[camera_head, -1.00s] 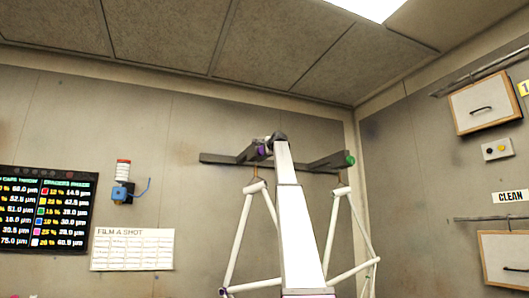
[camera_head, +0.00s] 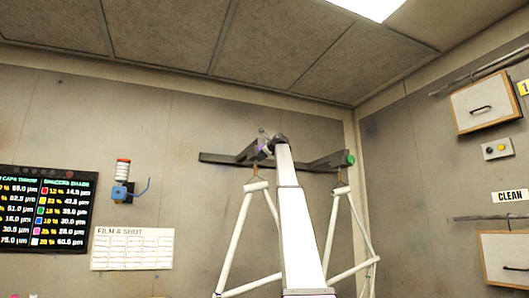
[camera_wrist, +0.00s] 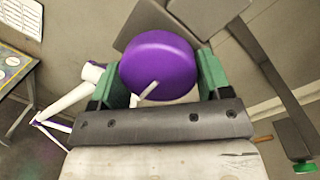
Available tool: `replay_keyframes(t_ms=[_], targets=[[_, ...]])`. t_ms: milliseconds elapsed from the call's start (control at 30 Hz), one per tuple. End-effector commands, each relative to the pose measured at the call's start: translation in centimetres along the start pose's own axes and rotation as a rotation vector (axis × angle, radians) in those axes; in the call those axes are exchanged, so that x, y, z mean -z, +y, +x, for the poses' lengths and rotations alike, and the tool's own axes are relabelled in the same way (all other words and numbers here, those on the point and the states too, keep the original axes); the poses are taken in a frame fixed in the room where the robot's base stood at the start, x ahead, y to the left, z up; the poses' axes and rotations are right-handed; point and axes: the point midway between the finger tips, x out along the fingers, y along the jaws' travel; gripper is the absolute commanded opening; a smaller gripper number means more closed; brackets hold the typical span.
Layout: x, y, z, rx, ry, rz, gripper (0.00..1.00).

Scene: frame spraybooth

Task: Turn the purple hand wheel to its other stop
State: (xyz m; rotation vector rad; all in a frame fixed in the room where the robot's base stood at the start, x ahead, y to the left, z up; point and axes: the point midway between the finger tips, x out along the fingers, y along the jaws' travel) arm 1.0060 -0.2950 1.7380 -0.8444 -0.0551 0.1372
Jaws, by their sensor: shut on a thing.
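The purple hand wheel (camera_wrist: 158,62) fills the upper middle of the wrist view, with a short pale bar (camera_wrist: 149,89) across its lower face. My gripper (camera_wrist: 163,74) has a green finger on each side of the wheel and is shut on it. In the head view, my gripper (camera_head: 270,141) is high up by the left bracket of the wall rail. Only a small purple patch of the wheel shows there; my arm hides most of the rest.
A dark rail (camera_head: 220,158) runs along the back wall, with a green knob (camera_head: 350,159) on its right bracket. White tube frames (camera_head: 235,240) hang below, on both sides of my arm.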

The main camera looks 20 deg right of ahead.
Motion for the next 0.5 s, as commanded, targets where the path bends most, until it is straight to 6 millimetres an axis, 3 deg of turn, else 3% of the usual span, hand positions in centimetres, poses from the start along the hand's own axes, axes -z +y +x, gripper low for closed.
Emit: replay_keyframes(t_ms=[500], targets=[[0.16,0.32,-0.06,0.001,-0.004,0.082,0.48]])
